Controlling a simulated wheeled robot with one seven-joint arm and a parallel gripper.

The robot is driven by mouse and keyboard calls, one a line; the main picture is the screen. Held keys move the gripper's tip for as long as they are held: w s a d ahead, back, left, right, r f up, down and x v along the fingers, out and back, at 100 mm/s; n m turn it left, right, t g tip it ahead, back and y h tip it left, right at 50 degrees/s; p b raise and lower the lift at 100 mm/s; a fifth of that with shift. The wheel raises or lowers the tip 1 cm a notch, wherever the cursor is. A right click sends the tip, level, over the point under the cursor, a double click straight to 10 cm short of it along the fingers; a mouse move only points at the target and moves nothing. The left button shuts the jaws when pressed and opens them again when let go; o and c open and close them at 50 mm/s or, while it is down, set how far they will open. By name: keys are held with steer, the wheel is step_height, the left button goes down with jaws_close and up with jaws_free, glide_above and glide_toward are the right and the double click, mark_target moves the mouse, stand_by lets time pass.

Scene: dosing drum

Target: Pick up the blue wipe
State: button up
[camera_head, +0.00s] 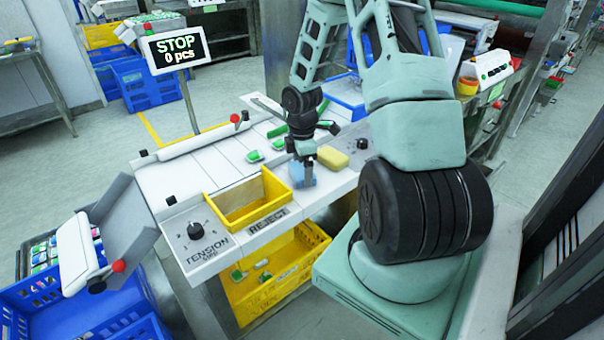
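The blue wipe (297,178) is a small light-blue piece at the front right of the white machine top, just right of the yellow reject bin. My gripper (304,183) points straight down over it, with a grey finger in front of the wipe. Part of the wipe is hidden behind the finger. The fingertips reach down to the level of the wipe. I cannot tell whether the fingers are apart or closed on it, or whether the wipe still touches the surface.
A yellow sponge (333,157) lies close right of my gripper. The open yellow reject bin (246,200) is to the left. Green-and-white packs (254,156) lie behind. A tension knob (195,231) and a STOP display (178,47) stand on the left.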

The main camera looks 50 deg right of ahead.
mark_target(302, 169)
steer(key=shift+c, duration=0.4)
step_height(302, 169, up, 10)
stand_by(0.3)
steer(key=shift+o, duration=0.8)
